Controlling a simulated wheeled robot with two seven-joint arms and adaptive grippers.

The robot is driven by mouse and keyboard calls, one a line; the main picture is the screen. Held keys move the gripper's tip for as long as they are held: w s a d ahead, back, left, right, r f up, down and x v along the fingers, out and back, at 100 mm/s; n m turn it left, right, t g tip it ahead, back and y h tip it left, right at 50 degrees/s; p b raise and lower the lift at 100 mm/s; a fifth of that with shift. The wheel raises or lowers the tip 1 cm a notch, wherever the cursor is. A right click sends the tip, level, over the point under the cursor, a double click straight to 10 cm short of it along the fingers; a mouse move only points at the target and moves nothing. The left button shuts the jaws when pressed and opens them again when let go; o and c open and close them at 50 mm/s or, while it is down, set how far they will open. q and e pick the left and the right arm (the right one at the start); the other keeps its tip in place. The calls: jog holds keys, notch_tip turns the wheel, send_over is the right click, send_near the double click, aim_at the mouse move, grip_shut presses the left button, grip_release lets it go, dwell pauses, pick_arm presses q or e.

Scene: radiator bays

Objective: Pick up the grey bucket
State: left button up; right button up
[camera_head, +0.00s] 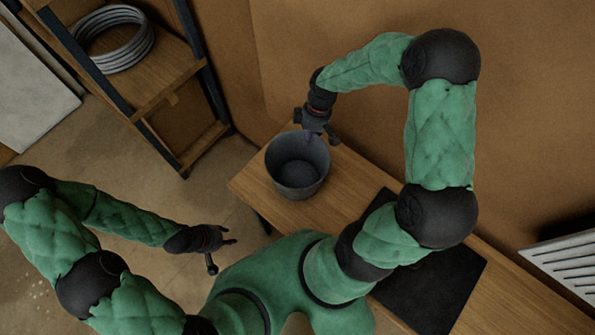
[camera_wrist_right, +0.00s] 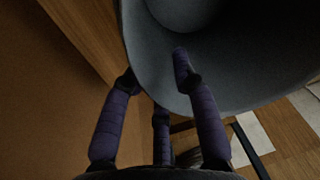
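The grey bucket (camera_head: 292,183) stands upright on the left end of a wooden bench and looks empty. My right gripper (camera_head: 317,133) is at the bucket's far rim, pointing down. In the right wrist view the bucket (camera_wrist_right: 250,85) fills the upper right. There the right gripper's purple fingers (camera_wrist_right: 155,75) are spread apart. One finger lies over the bucket and another is by its left edge; whether they touch it cannot be told. My left gripper (camera_head: 222,246) is at the lower left, over the floor, with its fingers spread and empty, away from the bucket.
The wooden bench (camera_head: 257,184) runs along the brown wall, with a black mat (camera_head: 437,293) on it. A shelf rack (camera_head: 165,70) at the upper left carries a grey coiled hose (camera_head: 118,62). A white slatted radiator (camera_head: 568,262) is at the right edge. Floor is clear between rack and bench.

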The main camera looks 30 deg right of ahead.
grip_shut()
